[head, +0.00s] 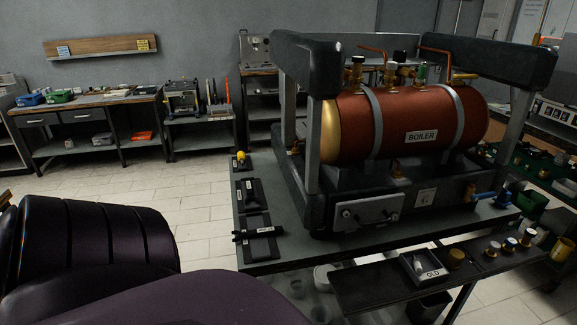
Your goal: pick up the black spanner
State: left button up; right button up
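A dark bar-shaped piece (268,231) with a small white label lies across a black holder at the left front of the boiler table. It may be the black spanner, but it is too small and dark to be sure. Behind it is another black labelled holder (246,191). Neither gripper is in view. Dark, glossy parts of my own body fill the lower left.
The red boiler (400,125) stands in a dark frame on the table (285,262). A lower shelf in front holds a tray marked OLD (424,268) and several caps. A yellow-topped piece (240,160) stands at the table's left edge. Tiled floor (205,205) lies open to the left.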

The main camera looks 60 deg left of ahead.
aim_at(258, 233)
jog(key=k+j+z, duration=0.1)
jog(key=z, duration=0.35)
jog(key=k+j+z, duration=0.1)
jog(key=z, duration=0.3)
jog(key=k+z, duration=0.15)
jog(key=z, duration=0.3)
jog(key=k+j+z, duration=0.15)
jog(key=k+z, duration=0.55)
jog(key=k+j+u, duration=0.35)
jog(key=k+j, duration=0.2)
jog(key=k, duration=0.2)
